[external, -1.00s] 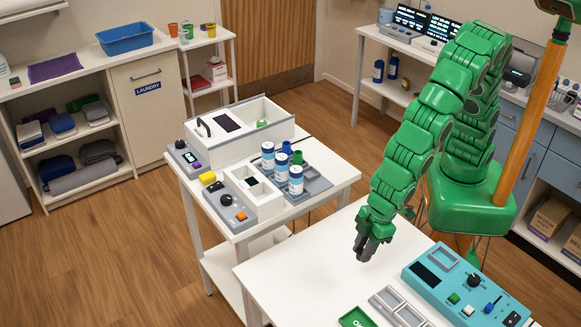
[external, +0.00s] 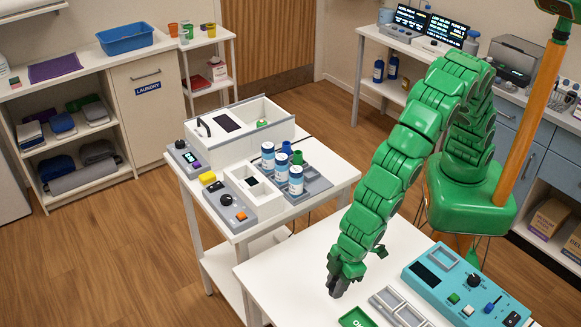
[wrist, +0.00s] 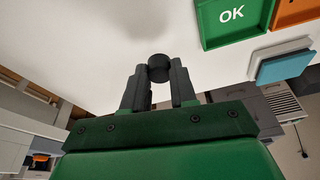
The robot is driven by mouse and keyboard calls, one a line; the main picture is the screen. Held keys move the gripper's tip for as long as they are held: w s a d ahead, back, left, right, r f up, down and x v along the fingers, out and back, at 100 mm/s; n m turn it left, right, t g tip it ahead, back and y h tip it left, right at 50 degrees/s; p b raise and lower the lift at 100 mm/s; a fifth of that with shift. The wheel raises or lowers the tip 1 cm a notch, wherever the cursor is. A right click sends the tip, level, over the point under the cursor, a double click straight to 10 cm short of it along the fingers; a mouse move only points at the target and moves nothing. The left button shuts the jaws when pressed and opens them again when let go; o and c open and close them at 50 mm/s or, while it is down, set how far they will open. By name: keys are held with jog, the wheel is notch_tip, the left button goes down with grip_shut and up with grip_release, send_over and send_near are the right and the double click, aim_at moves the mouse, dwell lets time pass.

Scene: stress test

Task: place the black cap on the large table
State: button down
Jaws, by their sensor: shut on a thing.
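The black cap (wrist: 158,66) is a small dark round piece between the fingertips of my gripper (wrist: 160,82) in the wrist view. My gripper is shut on it. In the external view my gripper (external: 338,290) points down over the large white table (external: 285,270), left of the grey frames and just behind the green OK tray. The cap cannot be made out there against the dark fingers. The white tabletop also fills the background of the wrist view (wrist: 90,40). How far the cap is above the tabletop I cannot tell.
The green OK tray (external: 357,317) lies at the front edge of view, with grey frames (external: 392,300) beside it. A teal control box (external: 465,285) stands to the right. The tabletop left of my gripper is clear. A smaller table (external: 330,172) with bottles stands behind.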

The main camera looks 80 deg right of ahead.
jog(key=shift+w+a+f, duration=0.15)
jog(key=shift+a+f, duration=0.05)
jog(key=shift+f, duration=1.8)
jog(key=shift+f, duration=0.15)
jog(key=c, duration=0.9)
grip_release()
jog(key=shift+r, duration=0.2)
jog(key=v, duration=1.2)
jog(key=shift+w, duration=0.1)
